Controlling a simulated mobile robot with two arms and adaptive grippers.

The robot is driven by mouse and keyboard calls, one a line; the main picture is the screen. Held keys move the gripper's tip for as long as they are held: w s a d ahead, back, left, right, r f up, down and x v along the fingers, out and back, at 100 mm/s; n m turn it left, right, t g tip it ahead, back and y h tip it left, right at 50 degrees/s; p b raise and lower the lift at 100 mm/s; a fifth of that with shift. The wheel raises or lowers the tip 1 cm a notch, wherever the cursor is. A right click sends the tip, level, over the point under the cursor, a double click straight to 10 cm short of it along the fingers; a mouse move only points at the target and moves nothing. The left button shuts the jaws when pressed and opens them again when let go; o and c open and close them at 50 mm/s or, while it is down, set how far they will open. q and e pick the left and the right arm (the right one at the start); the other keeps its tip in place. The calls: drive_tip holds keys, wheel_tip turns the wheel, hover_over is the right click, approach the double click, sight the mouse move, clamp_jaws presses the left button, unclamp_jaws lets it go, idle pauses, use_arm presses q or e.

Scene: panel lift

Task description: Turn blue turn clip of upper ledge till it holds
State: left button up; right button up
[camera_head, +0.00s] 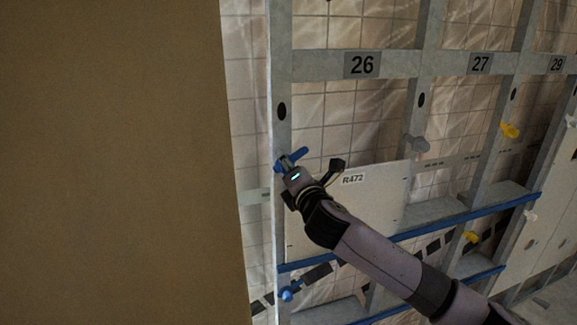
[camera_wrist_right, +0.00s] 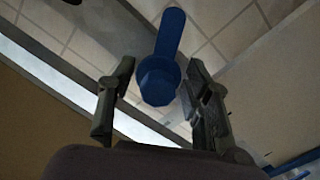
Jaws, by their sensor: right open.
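The blue turn clip (camera_head: 298,155) sits on the upright left of the white panel R472 (camera_head: 375,195), near the panel's upper left corner. Its lever points up and right in the head view. In the wrist view the clip (camera_wrist_right: 168,45) has a round hub and a lever pointing up the picture. My right gripper (camera_head: 285,166) is at the clip and covers part of it. In the wrist view its open fingers (camera_wrist_right: 160,78) stand on either side of the hub, with a visible gap at the left finger. My left gripper is not in view.
The panel stands on the upper blue ledge (camera_head: 465,215). Another blue clip (camera_head: 288,293) is lower on the same upright. A grey clip (camera_head: 417,143) and yellow clips (camera_head: 510,130) are to the right. A large brown board (camera_head: 110,160) fills the left.

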clamp_jaws()
idle(0.5)
